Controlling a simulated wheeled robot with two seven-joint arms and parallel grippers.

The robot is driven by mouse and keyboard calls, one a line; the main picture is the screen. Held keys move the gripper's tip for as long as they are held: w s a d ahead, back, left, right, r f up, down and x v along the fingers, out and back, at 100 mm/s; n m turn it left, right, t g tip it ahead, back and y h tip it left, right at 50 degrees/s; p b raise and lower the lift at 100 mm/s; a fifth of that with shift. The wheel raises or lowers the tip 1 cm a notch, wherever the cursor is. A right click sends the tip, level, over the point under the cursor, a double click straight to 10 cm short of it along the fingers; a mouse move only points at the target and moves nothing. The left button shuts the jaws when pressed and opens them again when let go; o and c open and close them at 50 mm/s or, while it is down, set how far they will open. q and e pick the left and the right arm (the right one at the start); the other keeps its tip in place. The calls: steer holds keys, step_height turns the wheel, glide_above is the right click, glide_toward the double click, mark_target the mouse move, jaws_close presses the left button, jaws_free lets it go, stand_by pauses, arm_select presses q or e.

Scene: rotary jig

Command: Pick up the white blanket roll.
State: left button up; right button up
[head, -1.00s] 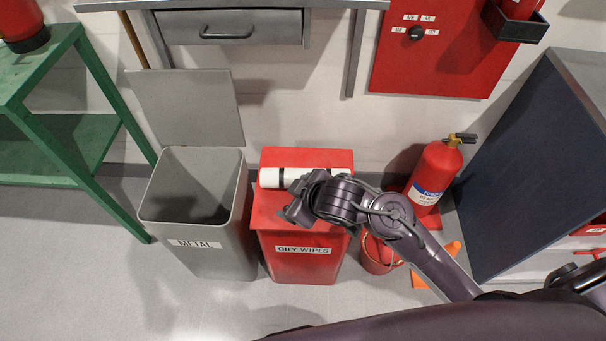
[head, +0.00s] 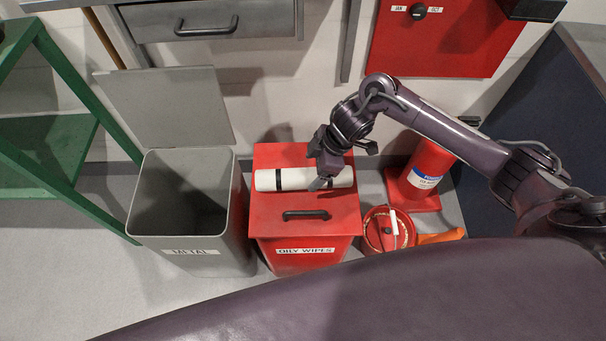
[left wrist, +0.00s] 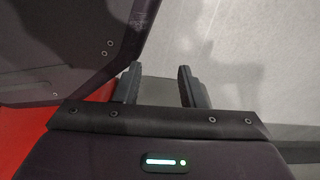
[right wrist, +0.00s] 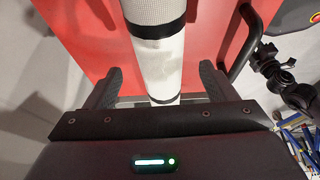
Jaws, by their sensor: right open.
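The white blanket roll (head: 290,179) with dark bands lies across the red lid of the oily wipes bin (head: 262,218) in the head view. My right gripper (head: 321,182) is over the roll's right part, pointing down. In the right wrist view the roll (right wrist: 157,55) runs between the two spread fingers of my right gripper (right wrist: 157,90), with room on both sides. The fingers are open, and I cannot tell how far above the roll they are. My left gripper (left wrist: 158,86) shows only in the left wrist view, fingers apart with nothing between them.
A grey open metal bin (head: 190,200) stands left of the red bin. A black lid handle (head: 305,215) lies in front of the roll. A red bucket (head: 388,230) and a fire extinguisher (head: 425,165) stand to the right. A drawer bench (head: 210,22) is behind.

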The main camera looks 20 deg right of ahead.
mark_target(307, 172)
steer(key=x, duration=0.4)
steer(key=shift+a+b, duration=0.3)
steer(key=shift+w+a+f, duration=0.1)
steer(key=shift+a+f, duration=0.15)
steer(key=shift+f, duration=0.3)
arm_select(q)
steer(key=shift+w+d+r, duration=0.15)
steer(key=shift+w, duration=0.65)
arm_select(e)
steer(key=shift+c, duration=0.2)
steer(key=shift+r, duration=0.1)
steer(key=c, duration=1.4)
steer(key=shift+w, duration=0.1)
